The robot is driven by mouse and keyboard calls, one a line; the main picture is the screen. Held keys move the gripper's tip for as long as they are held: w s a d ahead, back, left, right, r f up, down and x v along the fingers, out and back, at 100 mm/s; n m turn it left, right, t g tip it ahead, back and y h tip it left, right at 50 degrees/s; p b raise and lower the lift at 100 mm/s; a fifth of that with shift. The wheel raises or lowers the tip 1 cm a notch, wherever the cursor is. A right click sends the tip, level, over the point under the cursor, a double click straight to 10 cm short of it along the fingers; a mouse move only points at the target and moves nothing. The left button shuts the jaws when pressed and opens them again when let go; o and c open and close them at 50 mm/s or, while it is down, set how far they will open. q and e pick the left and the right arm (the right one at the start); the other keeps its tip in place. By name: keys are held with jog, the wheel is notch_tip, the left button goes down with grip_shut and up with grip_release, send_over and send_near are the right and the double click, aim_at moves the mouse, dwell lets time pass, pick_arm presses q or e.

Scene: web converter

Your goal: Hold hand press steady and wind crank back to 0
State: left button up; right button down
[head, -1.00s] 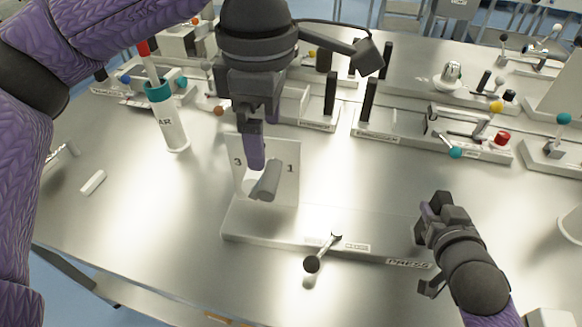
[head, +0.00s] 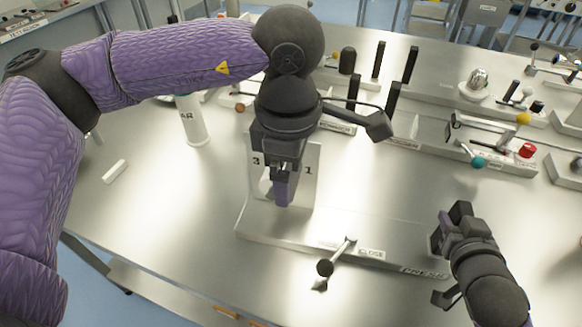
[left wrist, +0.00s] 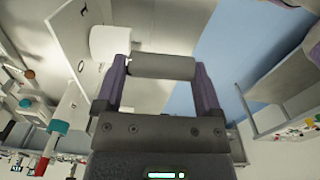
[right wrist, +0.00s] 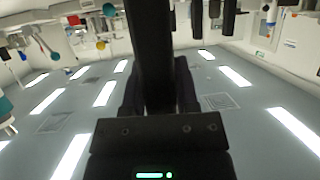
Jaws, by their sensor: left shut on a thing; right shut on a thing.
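The hand press has a pale base (head: 290,232) on the steel table and an upright white dial plate (head: 304,176) where a 3 and a 1 show. My left gripper (head: 281,188) is at the plate's front and hides most of the crank and part of the dial. In the left wrist view its purple fingers are shut on the grey cylindrical crank grip (left wrist: 163,66), beside a round white hub (left wrist: 110,42). My right gripper (head: 440,228) is at the base's right end. In the right wrist view it is shut on a dark upright post (right wrist: 152,55).
A white bottle (head: 193,120) and a small white block (head: 115,171) are on the left. Other fixtures with coloured knobs (head: 479,162) line the back.

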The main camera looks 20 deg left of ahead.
pick_arm(q)
grip_shut()
pick_arm(e)
jog(key=shift+s+f, duration=0.1)
jog(key=shift+f, duration=0.4)
pick_arm(q)
jog(key=a+h, duration=0.4)
jog(key=h, duration=0.1)
jog(key=shift+s+a+r+t, duration=0.2)
jog(key=shift+s+r+t, duration=0.05)
jog(key=shift+r+t, duration=0.05)
pick_arm(e)
jog(key=shift+d, duration=0.1)
pick_arm(q)
jog(key=o, duration=1)
grip_release()
jog(key=shift+o, duration=0.2)
jog(key=v, duration=1.2)
jog(key=shift+s+a, duration=0.2)
jog(key=shift+w+r+p, duration=0.1)
jog(key=shift+r+p, duration=0.5)
jog(key=shift+p, duration=0.05)
pick_arm(e)
jog(key=shift+r, duration=0.4)
